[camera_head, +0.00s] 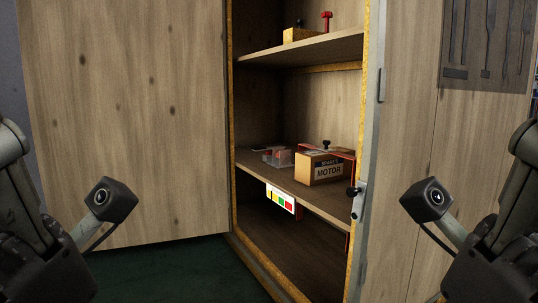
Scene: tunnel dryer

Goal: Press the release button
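I cannot tell which patch, if any, is the release button. A black knob (353,191) stands at the right door frame, beside a grey latch plate (360,200). My left and right arms come in at the lower left and lower right, well apart from the panel. Each shows a dark boxy wrist camera. The fingers of both grippers are out of the picture.
A cardboard box marked MOTOR (322,169) and a clear container (278,157) sit on the middle shelf (318,204). The upper shelf (305,50) holds a wooden block (301,34) and a red T-shaped item (326,20). The wooden door (130,110) stands at left. Green floor (185,270) is clear.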

